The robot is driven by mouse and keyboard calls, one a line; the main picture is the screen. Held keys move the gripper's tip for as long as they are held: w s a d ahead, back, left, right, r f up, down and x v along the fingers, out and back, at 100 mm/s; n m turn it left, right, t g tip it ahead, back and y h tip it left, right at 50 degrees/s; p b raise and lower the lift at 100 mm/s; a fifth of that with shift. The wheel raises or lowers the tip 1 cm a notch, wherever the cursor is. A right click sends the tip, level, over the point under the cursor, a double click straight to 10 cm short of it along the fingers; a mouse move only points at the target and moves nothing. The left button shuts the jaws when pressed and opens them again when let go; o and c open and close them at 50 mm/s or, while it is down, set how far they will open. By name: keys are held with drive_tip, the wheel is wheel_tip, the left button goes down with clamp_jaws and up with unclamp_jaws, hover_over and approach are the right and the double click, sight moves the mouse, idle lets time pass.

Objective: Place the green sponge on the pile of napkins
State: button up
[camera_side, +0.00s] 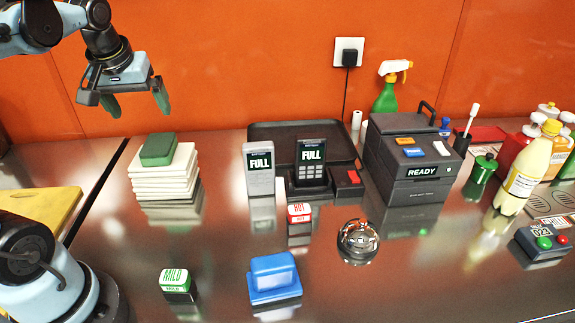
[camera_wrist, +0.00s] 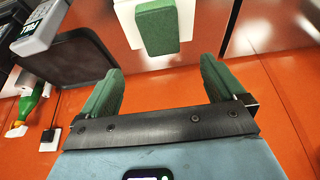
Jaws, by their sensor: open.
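The green sponge (camera_side: 158,149) lies on top of the pile of white napkins (camera_side: 165,182) at the left of the steel counter. In the wrist view the sponge (camera_wrist: 158,27) rests on the white napkins (camera_wrist: 190,14), beyond the fingertips. My gripper (camera_side: 136,108) is open and empty, raised above and a little left of the pile, apart from the sponge. Its two green-padded fingers (camera_wrist: 160,75) stand wide apart in the wrist view with nothing between them.
A yellow board (camera_side: 35,215) lies left.

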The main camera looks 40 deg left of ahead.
drive_tip(key=d+f+m+t+h, duration=0.1)
drive_tip(key=d+f+m+t, duration=0.1)
drive_tip(key=d, duration=0.5)
drive_tip(key=w+d+f+m+t+h, duration=0.1)
drive_tip(key=d+f+m+h, duration=0.1)
drive_tip(key=d+f+m, duration=0.3)
drive_tip(key=d+m, duration=0.1)
drive_tip(key=d, duration=0.2)
drive_tip(key=shift+w+d+f+m+t, duration=0.2)
drive_tip(key=shift+f+m+t, duration=0.1)
drive_tip(key=shift+m+t, duration=0.1)
